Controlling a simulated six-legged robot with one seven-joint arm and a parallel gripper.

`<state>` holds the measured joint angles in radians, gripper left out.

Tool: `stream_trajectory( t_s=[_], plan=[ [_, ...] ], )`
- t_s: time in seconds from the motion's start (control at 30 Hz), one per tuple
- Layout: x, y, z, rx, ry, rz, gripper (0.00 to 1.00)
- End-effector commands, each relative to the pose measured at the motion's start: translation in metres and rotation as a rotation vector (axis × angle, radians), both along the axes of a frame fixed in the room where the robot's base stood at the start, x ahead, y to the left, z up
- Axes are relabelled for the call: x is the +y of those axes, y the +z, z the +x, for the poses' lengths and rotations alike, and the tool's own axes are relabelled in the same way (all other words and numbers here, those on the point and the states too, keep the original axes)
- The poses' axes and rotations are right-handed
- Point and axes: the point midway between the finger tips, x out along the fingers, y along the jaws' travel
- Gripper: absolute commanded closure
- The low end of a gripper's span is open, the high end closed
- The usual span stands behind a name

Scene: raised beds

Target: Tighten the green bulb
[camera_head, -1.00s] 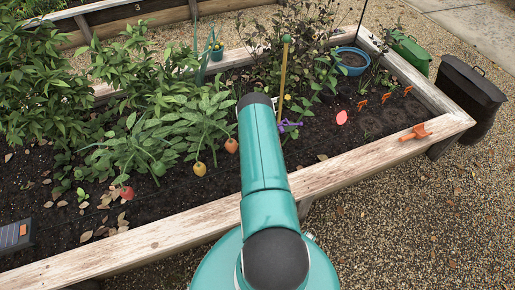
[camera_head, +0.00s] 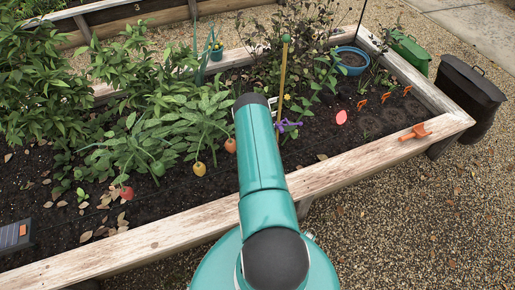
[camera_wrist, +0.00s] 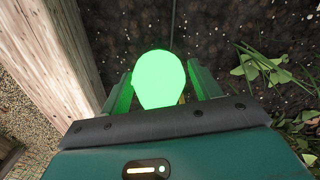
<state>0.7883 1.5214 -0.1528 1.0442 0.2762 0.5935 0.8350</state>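The green bulb (camera_wrist: 158,80) glows brightly in the wrist view, its round end toward the camera. My gripper (camera_wrist: 160,88) has one finger on each side of it, both lit green. The bulb fills most of the room between the fingers; I cannot tell whether they press on it or stand just clear. The bulb's base and whatever it sits in are hidden behind it and the gripper body. In the head view my own arm hides the bulb and the fingers.
A raised bed's wooden edge (camera_wrist: 63,55) runs close on the left in the wrist view, with dark soil (camera_wrist: 260,25) and leaves (camera_wrist: 255,65) to the right. In the head view, a yellow stake (camera_head: 282,75), purple item (camera_head: 288,126) and orange trowel (camera_head: 415,132) are nearby.

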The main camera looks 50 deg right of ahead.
Motion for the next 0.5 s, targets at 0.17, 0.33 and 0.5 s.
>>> stream_trajectory(
  t_s=[0.17, 0.33, 0.5],
  plan=[
    [0.0, 0.0, 0.0, 0.0, 0.001, 0.0, 0.31],
    [0.0, 0.001, 0.0, 0.001, 0.001, 0.0, 0.31],
    [-0.001, 0.016, 0.001, -0.001, 0.002, -0.001, 0.31]
  ],
)
